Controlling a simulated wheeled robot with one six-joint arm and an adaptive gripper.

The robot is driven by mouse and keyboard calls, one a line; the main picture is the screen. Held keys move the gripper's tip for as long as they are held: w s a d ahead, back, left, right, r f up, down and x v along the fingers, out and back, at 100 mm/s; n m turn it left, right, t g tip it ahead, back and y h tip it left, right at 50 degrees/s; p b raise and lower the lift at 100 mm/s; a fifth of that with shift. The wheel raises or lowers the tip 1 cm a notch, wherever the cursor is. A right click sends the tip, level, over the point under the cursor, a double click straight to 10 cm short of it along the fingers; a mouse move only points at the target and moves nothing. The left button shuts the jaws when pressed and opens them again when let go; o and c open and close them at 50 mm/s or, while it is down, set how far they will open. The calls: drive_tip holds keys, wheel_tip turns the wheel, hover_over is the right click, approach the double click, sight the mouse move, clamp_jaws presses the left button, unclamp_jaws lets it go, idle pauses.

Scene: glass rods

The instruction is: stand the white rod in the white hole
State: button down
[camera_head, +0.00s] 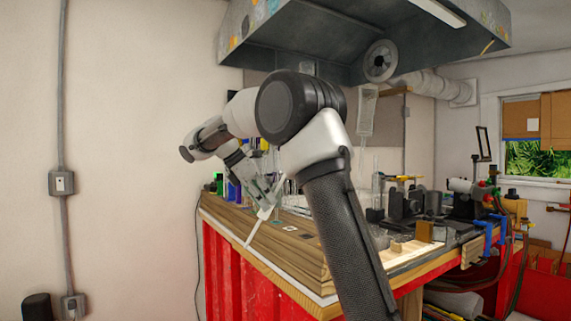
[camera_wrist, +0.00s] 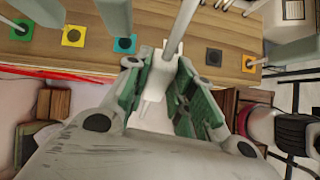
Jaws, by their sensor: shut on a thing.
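My gripper (camera_head: 265,208) is shut on the white rod (camera_head: 254,233) above the wooden bench top. In the head view the rod is tilted, its lower end pointing down and left near the bench's front edge. In the wrist view the rod (camera_wrist: 181,25) runs up from between the green-padded jaws (camera_wrist: 168,92).
More holed squares lie along the wooden bench (camera_wrist: 165,15): yellow (camera_wrist: 73,37), orange (camera_wrist: 249,64), and one at the far left (camera_wrist: 20,31). Bottles (camera_head: 231,187) stand at the bench's left back. Clamps and apparatus (camera_head: 405,203) crowd its right. A fume hood (camera_head: 330,45) hangs above.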

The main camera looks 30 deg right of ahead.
drive_tip(key=s+d+r+n+t+h, duration=0.4)
drive_tip(key=d+r+n+t+h, duration=0.1)
drive_tip(key=r, duration=0.3)
drive_tip(key=shift+r+n+t, duration=0.2)
drive_tip(key=shift+n+t, duration=0.3)
drive_tip(key=shift+t, duration=0.2)
drive_tip(key=shift+d+f, duration=0.1)
drive_tip(key=shift+f, duration=0.05)
wheel_tip(320, 180, down, 6)
idle(0.7)
drive_tip(key=shift+f, duration=0.4)
idle(0.5)
drive_tip(key=c, duration=1.1)
unclamp_jaws()
